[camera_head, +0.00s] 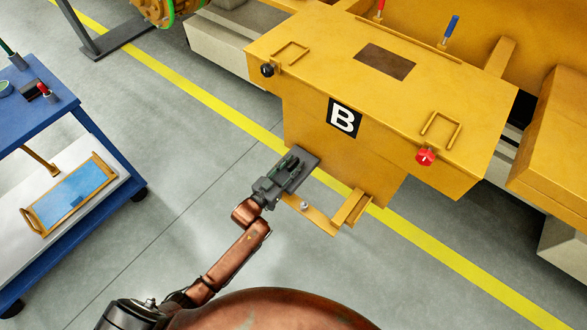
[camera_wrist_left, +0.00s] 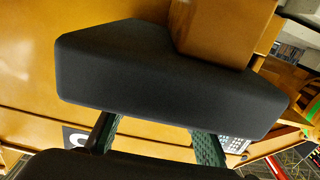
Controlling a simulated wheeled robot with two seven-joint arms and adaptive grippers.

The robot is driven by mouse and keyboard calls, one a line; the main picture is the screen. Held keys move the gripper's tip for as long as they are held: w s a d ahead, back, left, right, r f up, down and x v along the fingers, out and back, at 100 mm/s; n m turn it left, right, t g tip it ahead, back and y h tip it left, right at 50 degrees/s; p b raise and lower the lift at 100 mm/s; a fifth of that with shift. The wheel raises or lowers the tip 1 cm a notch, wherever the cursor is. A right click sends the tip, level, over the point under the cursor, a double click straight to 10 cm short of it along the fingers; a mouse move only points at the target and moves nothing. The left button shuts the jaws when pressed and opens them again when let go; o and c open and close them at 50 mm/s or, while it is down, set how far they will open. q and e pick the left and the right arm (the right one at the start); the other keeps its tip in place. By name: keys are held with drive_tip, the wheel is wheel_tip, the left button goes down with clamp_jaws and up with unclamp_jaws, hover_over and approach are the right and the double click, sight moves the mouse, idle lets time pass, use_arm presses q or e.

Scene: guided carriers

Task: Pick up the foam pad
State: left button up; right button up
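The foam pad (camera_wrist_left: 150,78) is a dark grey, thick block with a slanted outline, filling the upper middle of the left wrist view. In the head view the pad (camera_head: 307,158) shows as a small dark piece against the lower front of the yellow carrier marked B (camera_head: 296,112). My left gripper (camera_head: 288,166) is at the pad and covers part of it. In the left wrist view its two green-lined fingers (camera_wrist_left: 157,132) stand apart and reach the pad's near edge. Their tips are hidden there, so I cannot tell whether they touch it. My right gripper is not in view.
A yellow bracket (camera_head: 325,217) juts out below the pad. The carrier has a red knob (camera_head: 425,157) and a black knob (camera_head: 267,69). A blue cart (camera_head: 92,122) with a blue-bottomed tray (camera_head: 32,217) stands at left. The grey floor between is clear.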

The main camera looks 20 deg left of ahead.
use_arm(q)
clamp_jaws()
drive_tip(key=shift+r, duration=0.2)
idle(0.5)
